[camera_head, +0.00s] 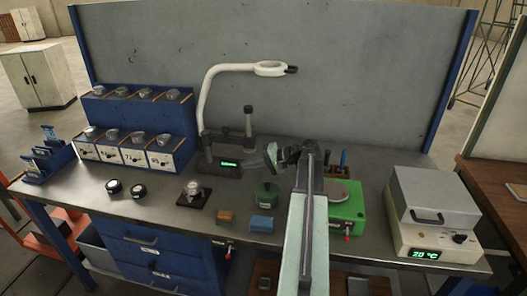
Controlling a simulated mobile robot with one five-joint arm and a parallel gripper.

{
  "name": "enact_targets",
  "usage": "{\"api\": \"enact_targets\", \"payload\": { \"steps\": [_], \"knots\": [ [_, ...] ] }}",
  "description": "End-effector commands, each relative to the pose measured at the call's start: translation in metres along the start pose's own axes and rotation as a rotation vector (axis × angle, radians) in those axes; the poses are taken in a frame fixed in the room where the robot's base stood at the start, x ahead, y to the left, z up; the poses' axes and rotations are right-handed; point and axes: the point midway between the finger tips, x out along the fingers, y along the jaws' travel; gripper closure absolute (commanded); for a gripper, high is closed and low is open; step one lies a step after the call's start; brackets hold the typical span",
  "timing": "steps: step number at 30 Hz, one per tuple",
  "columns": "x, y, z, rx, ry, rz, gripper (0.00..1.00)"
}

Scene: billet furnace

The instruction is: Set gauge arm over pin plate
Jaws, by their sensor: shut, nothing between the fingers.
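A dark gauge stand (248,123) with a black upright post and a lit green readout (229,164) stands at the bench's middle back. It looks like the gauge, but I cannot make out its arm clearly. A small black square plate (186,202) with a shiny metal piece on it lies in front of the stand. I cannot tell if this is the pin plate. My gripper (277,153) is shut and empty, just right of the gauge stand and above the bench. My arm reaches up from the bottom and hides part of the bench.
A green scale (352,210) and heater box (432,251) are right. Blue racks (172,112) stand left.

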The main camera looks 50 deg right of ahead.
Motion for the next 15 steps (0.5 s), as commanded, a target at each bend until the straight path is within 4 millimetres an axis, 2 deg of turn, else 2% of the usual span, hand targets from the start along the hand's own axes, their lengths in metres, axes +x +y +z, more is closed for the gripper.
{"api": "enact_targets", "payload": {
  "steps": [1,3,6,9,10,15],
  "knots": [
    [-0.043,0.019,-0.031,0.029,0.077,-0.079,1.0],
    [-0.104,0.028,-0.059,0.054,0.169,-0.188,1.0],
    [-0.17,0.034,-0.079,0.069,0.262,-0.299,1.0],
    [-0.207,0.037,-0.087,0.073,0.312,-0.359,1.0],
    [-0.213,0.037,-0.088,0.073,0.319,-0.369,1.0],
    [-0.221,0.035,-0.088,0.074,0.329,-0.382,1.0]
  ]
}}
